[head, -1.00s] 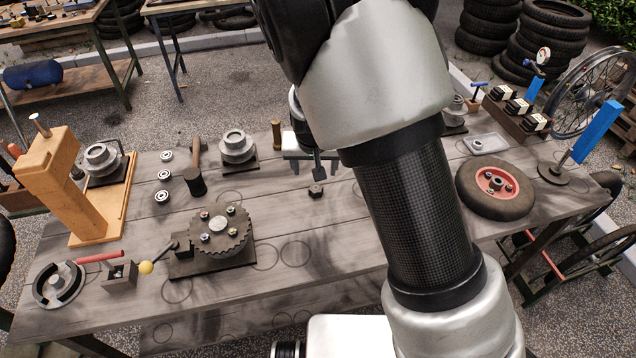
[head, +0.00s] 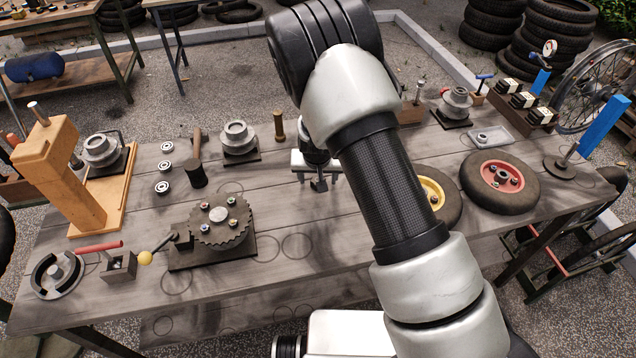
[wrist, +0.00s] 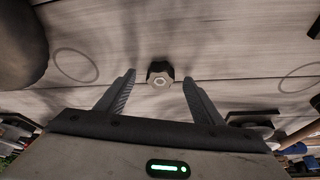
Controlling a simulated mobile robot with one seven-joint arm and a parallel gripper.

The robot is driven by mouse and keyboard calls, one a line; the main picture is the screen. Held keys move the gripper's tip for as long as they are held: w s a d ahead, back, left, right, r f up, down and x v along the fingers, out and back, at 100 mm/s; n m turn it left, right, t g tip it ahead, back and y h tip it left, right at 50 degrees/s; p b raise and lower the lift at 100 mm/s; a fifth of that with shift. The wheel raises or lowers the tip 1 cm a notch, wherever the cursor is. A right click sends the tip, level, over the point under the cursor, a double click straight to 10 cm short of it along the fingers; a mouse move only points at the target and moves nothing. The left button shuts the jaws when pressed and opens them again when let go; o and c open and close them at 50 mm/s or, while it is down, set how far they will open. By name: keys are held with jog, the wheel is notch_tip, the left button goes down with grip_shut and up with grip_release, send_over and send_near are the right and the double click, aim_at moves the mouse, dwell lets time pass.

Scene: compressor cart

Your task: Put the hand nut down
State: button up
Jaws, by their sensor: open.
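The hand nut (wrist: 160,74) is a small dark lobed knob with a pale hole in its middle. In the wrist view it sits on the grey plank tabletop, between and level in the picture with my two fingertips, with a clear gap on each side. My gripper (wrist: 158,77) is open and touches nothing that I can see. In the head view my gripper (head: 318,177) is over the middle of the bench, and the nut (head: 319,186) is a small dark shape at its fingers, partly hard to tell from them.
The bench (head: 330,240) holds a toothed disc on a plate (head: 220,222) at left. A mallet (head: 196,170) and hub (head: 237,140) stand behind it. A yellow-rimmed wheel (head: 447,200), partly behind my arm, and a red-rimmed wheel (head: 500,180) lie at right. The bench's front middle is clear.

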jog(key=shift+f, duration=0.1)
jog(key=shift+c, duration=0.2)
jog(key=c, duration=1.2)
jog(key=shift+o, duration=0.2)
notch_tip(320, 180, up, 10)
jog(key=shift+d+p, duration=0.1)
jog(key=shift+p, duration=0.35)
